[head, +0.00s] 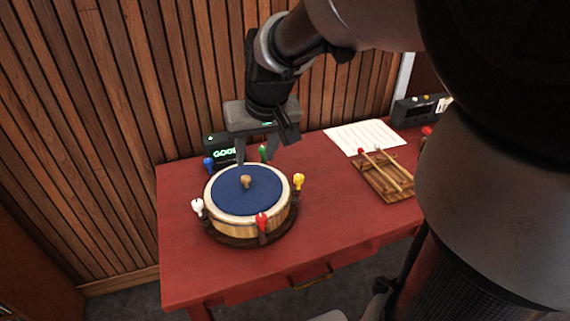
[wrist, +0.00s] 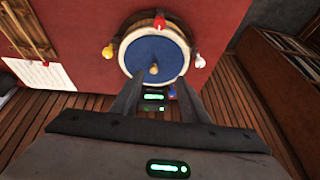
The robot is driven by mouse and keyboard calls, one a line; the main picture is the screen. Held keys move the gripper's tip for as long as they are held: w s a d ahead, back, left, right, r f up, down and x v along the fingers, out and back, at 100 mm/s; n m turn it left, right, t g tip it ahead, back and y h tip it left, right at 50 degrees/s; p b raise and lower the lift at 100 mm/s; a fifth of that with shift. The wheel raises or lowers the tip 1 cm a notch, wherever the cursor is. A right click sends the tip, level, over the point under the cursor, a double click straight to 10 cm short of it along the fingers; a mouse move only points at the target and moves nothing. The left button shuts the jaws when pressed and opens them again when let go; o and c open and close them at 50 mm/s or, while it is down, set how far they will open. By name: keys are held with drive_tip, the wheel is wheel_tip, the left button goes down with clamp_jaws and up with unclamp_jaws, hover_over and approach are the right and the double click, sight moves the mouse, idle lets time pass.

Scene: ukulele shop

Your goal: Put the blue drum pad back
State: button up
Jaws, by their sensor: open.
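The blue drum pad (head: 228,190) is a round blue disc with a small wooden knob (head: 246,181) at its centre. It lies inside the pale rim of the wooden drum (head: 235,227) on the red table. The pad also shows in the wrist view (wrist: 140,57), with its knob pointing toward the camera. My gripper (head: 256,160) is open and empty above the back part of the drum. In the wrist view its fingers (wrist: 156,95) are spread below the knob, at the drum's near edge. I cannot tell whether the fingers touch the drum.
Coloured pegs, such as a red one (head: 262,221) and a yellow one (head: 298,181), stand around the drum. A lit green display (head: 222,153) is behind it. A paper sheet (head: 362,136) and a wooden rack with sticks (head: 372,182) lie right. The table's front right is clear.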

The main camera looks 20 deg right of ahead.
drive_tip(key=s+r, duration=0.2)
drive_tip(key=s, duration=0.7)
drive_tip(key=s+r, duration=0.1)
drive_tip(key=s, duration=0.8)
drive_tip(key=shift+r+t+h, duration=0.3)
drive_tip(key=shift+r+t, duration=0.05)
drive_tip(key=shift+t, duration=0.05)
drive_tip(key=shift+r, duration=0.1)
wheel_tip(320, 180, up, 9)
drive_tip(key=p, duration=0.8)
drive_tip(key=shift+p, duration=0.4)
